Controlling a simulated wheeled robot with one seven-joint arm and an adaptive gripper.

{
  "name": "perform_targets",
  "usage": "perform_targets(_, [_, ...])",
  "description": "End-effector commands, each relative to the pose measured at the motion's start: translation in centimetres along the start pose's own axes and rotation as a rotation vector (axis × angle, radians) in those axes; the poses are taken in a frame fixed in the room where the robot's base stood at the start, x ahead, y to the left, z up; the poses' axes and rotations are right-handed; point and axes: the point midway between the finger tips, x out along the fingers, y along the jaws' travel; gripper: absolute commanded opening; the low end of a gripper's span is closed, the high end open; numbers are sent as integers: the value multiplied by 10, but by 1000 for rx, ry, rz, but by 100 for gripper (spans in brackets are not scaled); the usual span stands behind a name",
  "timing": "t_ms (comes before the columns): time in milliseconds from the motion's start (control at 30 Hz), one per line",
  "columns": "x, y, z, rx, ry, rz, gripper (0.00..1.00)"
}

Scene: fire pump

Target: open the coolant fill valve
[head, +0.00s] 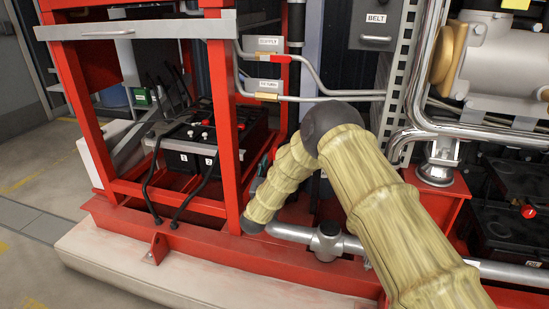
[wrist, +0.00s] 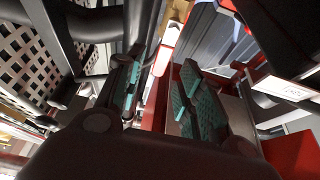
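I cannot make out for certain which part is the coolant fill valve. The head view shows two thin pipes with small labelled fittings, one with a red part (head: 275,59) and a lower one with a brass-coloured part (head: 267,97). My gripper (wrist: 163,82) shows in the wrist view with its two teal-padded fingers apart. I see nothing clearly held between them. A red surface and a pale strip show behind the gap.
The red frame (head: 225,120) holds black batteries (head: 190,155) with cables. A grey pipe (head: 290,232) runs low beside my arm. Chrome pipes (head: 420,85) and a pump body (head: 492,60) stand right. The wrist view shows a perforated panel (wrist: 30,55) close by at left. Floor at left is clear.

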Motion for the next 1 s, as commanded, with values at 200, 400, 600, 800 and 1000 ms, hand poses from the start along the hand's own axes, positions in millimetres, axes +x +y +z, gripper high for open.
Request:
perform_targets(200, [-38,-1,1,-1,-2,-2,38])
perform_targets(400, [-59,0,1,0,-2,-1,38])
perform_targets(600, [-64,0,1,0,-1,-1,38])
perform_targets(800, [-64,0,1,0,-1,-1,38])
perform_targets(1000, [-64,1,1,-1,-1,1,38])
